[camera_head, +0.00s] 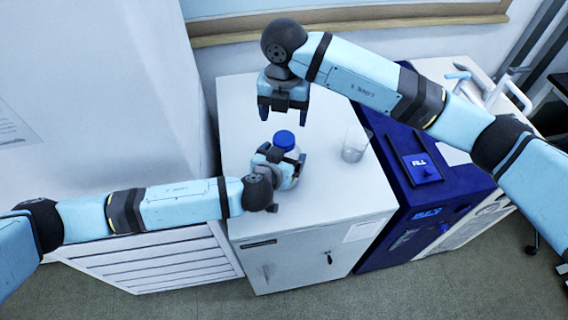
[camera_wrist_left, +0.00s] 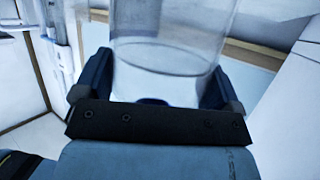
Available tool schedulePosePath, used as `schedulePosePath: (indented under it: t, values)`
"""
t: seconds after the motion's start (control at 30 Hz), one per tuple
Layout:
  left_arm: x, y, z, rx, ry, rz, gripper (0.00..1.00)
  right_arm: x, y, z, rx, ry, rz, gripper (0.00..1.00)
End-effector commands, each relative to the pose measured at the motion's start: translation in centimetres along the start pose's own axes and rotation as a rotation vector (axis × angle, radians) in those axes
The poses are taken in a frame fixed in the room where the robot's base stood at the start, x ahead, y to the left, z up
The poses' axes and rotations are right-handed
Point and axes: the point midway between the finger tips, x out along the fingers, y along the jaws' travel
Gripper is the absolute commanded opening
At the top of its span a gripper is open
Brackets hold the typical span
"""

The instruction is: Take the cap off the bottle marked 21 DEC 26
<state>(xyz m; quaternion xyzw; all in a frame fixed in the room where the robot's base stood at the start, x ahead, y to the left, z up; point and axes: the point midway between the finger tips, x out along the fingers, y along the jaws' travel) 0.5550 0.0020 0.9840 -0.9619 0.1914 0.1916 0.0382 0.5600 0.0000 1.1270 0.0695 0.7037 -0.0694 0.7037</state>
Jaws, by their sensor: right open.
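The bottle (camera_head: 290,178) stands on the white cabinet top, with a blue cap (camera_head: 284,140) on it. My left gripper (camera_head: 280,158) is around its body below the cap, one finger on each side, and looks shut on it. In the left wrist view, a clear cylindrical body (camera_wrist_left: 170,40) shows between the fingers of the left gripper (camera_wrist_left: 158,85). No date marking can be read. My right gripper (camera_head: 284,112) is open and empty, pointing down, above and behind the cap in the head view and apart from it.
A clear glass beaker (camera_head: 355,145) stands on the white cabinet (camera_head: 320,215) to the right of the bottle. A dark blue instrument (camera_head: 425,205) stands right beside the cabinet. A tall white unit (camera_head: 110,90) is at left.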

Motion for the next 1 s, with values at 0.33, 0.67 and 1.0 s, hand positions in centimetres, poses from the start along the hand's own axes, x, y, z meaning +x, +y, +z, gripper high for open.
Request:
schedulePosePath:
  t: [0.33, 0.67, 1.0]
  values:
    - [0.0, 0.0, 0.0, 0.001, 0.000, -0.001, 0.23, -0.4, 0.6, -0.1, 0.201, -0.014, 0.004, 0.74]
    - [0.0, 0.0, 0.0, 0.001, 0.000, -0.001, 0.23, 0.7, -0.1, 0.0, 0.395, 0.000, -0.002, 0.74]
    - [0.0, -0.1, 0.0, 0.001, 0.000, -0.001, 0.23, 5.8, 0.0, 0.0, 0.394, 0.002, -0.002, 0.74]
